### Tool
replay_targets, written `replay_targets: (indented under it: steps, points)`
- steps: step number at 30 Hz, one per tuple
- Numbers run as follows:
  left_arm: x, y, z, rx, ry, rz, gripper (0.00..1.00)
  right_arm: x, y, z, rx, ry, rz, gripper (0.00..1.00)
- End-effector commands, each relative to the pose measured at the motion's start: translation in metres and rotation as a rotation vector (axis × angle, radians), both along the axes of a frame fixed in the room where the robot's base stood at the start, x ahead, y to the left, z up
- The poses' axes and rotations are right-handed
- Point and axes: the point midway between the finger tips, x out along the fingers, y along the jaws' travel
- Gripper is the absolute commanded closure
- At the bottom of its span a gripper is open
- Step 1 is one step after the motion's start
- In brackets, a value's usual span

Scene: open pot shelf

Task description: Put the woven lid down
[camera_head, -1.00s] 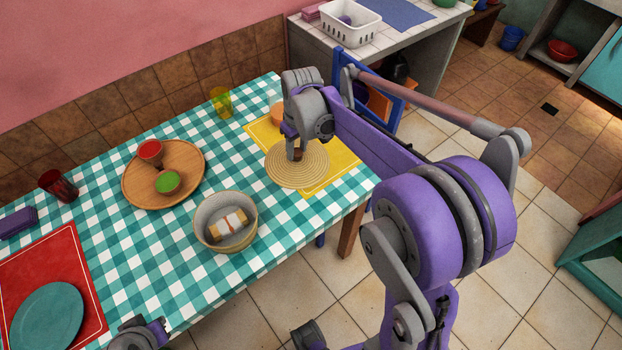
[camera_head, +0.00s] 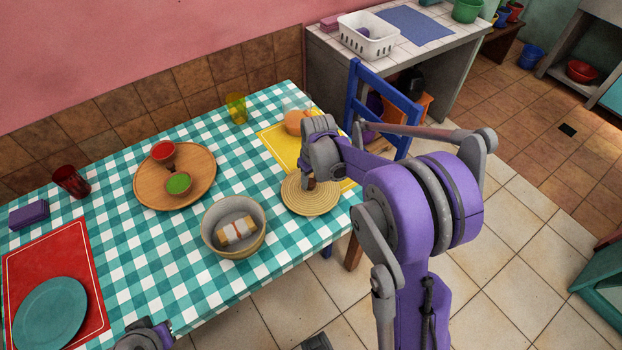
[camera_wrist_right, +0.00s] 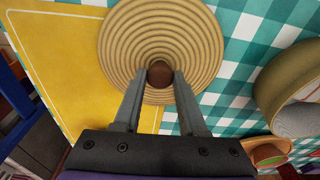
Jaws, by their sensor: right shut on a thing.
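The woven lid (camera_head: 297,203) is a round, straw-coloured coil disc with a dark brown knob (camera_wrist_right: 160,74). It lies flat over the yellow mat's front edge and the checked cloth; I cannot tell if it touches them. My right gripper (camera_head: 311,184) is above it, fingers shut on the knob from both sides, as the right wrist view (camera_wrist_right: 160,82) shows. An uncovered round basket (camera_head: 260,242) with a wrapped item (camera_head: 236,229) inside stands left of the lid. My left gripper (camera_head: 150,338) is partly visible at the bottom edge, its fingers unclear.
The yellow mat (camera_head: 280,151) has an orange object (camera_head: 297,121) at its back. A yellow glass (camera_head: 237,109) and a wooden tray (camera_head: 150,195) with two small bowls stand further left. A blue chair (camera_head: 385,95) is close behind my right arm. Checked cloth between basket and lid is free.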

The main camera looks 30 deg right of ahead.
Motion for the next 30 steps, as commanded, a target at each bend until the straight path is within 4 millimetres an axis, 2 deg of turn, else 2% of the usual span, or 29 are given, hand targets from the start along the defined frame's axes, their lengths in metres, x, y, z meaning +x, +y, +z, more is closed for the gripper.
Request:
replay_targets:
  steps: [8,9,13,23,26,30]
  points:
    - [-0.001,0.000,-0.004,0.000,0.002,0.000,1.00,0.000,0.000,-0.004,0.000,0.001,0.000,1.00]
    - [-0.001,0.000,-0.003,0.000,0.001,0.000,1.00,0.000,0.000,-0.003,0.000,0.000,0.000,0.52]
    - [-0.001,0.000,-0.003,0.000,0.001,0.000,1.00,0.000,0.000,-0.002,0.000,0.000,0.000,0.29]
    - [0.000,0.000,0.000,0.000,0.000,0.000,1.00,0.000,0.000,0.001,0.000,0.000,0.000,0.29]
    - [0.000,0.000,0.002,0.000,-0.001,0.000,1.00,-0.001,0.000,0.010,0.000,0.000,0.000,0.29]
    - [0.001,0.000,0.004,0.000,-0.002,0.000,1.00,-0.004,0.000,0.036,0.000,0.000,-0.001,0.29]
